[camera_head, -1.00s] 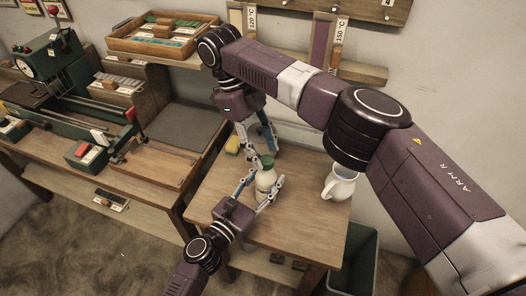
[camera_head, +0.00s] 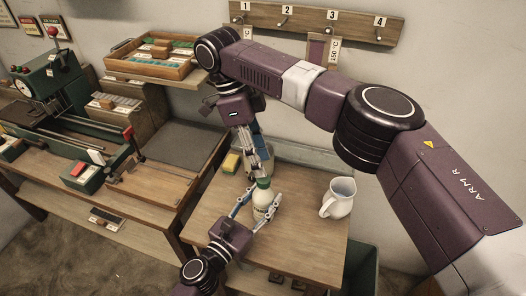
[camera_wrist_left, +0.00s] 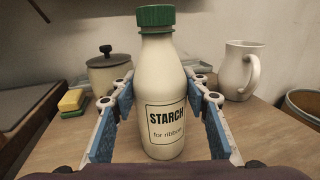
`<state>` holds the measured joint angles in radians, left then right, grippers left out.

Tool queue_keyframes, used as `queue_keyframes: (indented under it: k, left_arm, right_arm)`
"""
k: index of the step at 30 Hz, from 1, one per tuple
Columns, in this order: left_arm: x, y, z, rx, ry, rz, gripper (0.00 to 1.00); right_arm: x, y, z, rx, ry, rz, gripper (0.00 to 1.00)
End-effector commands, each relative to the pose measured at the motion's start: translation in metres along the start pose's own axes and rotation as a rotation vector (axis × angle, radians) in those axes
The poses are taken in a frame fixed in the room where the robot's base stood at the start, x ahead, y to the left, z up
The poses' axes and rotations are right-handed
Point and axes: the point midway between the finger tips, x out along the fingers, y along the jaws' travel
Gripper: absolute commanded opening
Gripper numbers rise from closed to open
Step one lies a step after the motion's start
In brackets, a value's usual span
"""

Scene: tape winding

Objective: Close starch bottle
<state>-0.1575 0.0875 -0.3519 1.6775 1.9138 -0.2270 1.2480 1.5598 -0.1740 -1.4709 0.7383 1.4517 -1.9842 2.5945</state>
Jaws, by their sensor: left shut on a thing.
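My left gripper (camera_wrist_left: 163,105) is shut on the bottle's body, one finger on each side. My right gripper (camera_head: 259,165) points down just above and behind the cap. Its fingers look near each other, but their gap is unclear.
A white pitcher (camera_head: 339,198) stands right of the bottle. A yellow-and-green sponge (camera_head: 231,163) lies behind left, near a lidded pot (camera_wrist_left: 112,76). A wooden tray (camera_head: 155,58) and a green press (camera_head: 62,85) are at left. The table (camera_head: 300,235) is bare in front.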

Motion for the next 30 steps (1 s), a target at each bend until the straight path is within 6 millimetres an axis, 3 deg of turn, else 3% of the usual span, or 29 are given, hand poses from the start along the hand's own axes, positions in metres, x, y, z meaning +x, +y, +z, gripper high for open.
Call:
queue_keyframes:
  k: [30]
  left_arm:
    - [0.000,0.000,0.000,0.000,0.000,0.001,0.00]
  right_arm:
    - [-0.011,-0.002,-0.007,-1.986,-0.024,-0.226,0.39]
